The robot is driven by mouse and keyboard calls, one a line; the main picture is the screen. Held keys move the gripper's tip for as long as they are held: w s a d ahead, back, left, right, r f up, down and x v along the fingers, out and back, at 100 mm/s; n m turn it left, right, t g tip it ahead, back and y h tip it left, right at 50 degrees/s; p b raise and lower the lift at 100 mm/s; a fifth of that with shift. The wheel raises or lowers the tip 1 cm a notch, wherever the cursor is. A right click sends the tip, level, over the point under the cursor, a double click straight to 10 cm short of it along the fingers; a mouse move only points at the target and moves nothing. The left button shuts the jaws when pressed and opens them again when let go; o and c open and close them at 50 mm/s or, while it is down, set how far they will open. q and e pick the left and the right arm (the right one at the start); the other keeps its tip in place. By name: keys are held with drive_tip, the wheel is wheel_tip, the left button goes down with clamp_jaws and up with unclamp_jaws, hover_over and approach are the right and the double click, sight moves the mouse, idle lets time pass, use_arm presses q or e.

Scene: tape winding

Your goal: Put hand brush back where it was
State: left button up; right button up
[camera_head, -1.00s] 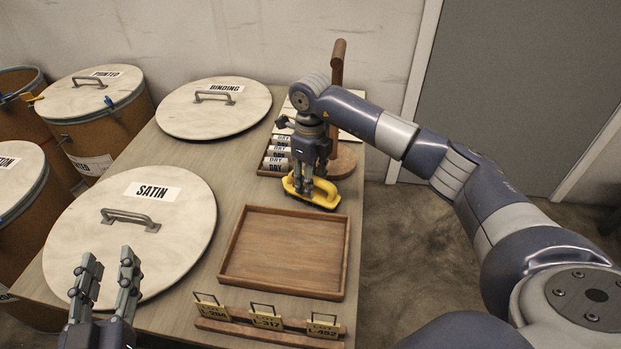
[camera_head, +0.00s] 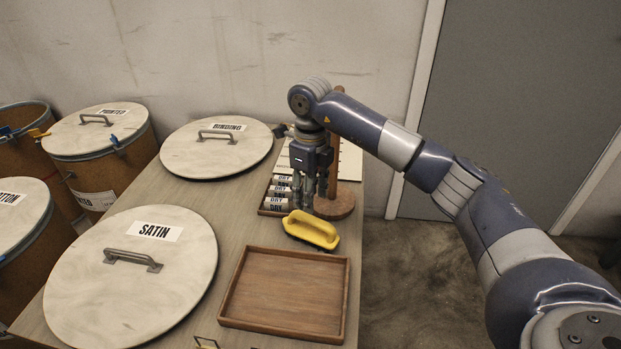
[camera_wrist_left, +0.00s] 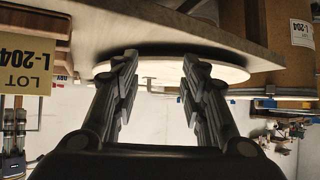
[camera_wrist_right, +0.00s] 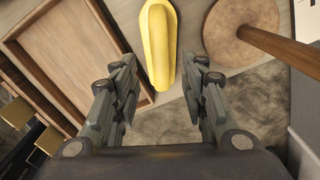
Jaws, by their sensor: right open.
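The yellow hand brush (camera_head: 312,231) lies on the table between the empty wooden tray and the round wooden stand base. It also shows in the right wrist view (camera_wrist_right: 158,45), ahead of the fingers. My right gripper (camera_head: 309,192) is open and empty, just behind and above the brush, apart from it. In the right wrist view its fingers (camera_wrist_right: 163,100) are spread with nothing between them. My left gripper is out of the head view; in the left wrist view its fingers (camera_wrist_left: 160,85) are spread apart and empty.
The wooden tray (camera_head: 233,321) is empty. A rack of rolls marked DRY (camera_head: 279,190) and a round-based wooden stand (camera_head: 336,206) are close to my right gripper. Large lids marked SATIN (camera_head: 135,280) and BINDING (camera_head: 215,152) cover the table's left side. Drums (camera_head: 95,165) stand beyond it.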

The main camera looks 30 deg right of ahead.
use_arm(q)
drive_tip(key=s+f+g, duration=0.1)
drive_tip(key=s+a+f+g, duration=0.1)
drive_tip(key=s, duration=0.1)
drive_tip(key=shift+s+a+f, duration=0.1)
drive_tip(key=shift+f, duration=0.2)
use_arm(e)
wheel_tip(320, 180, up, 3)
drive_tip(key=shift+r, duration=0.1)
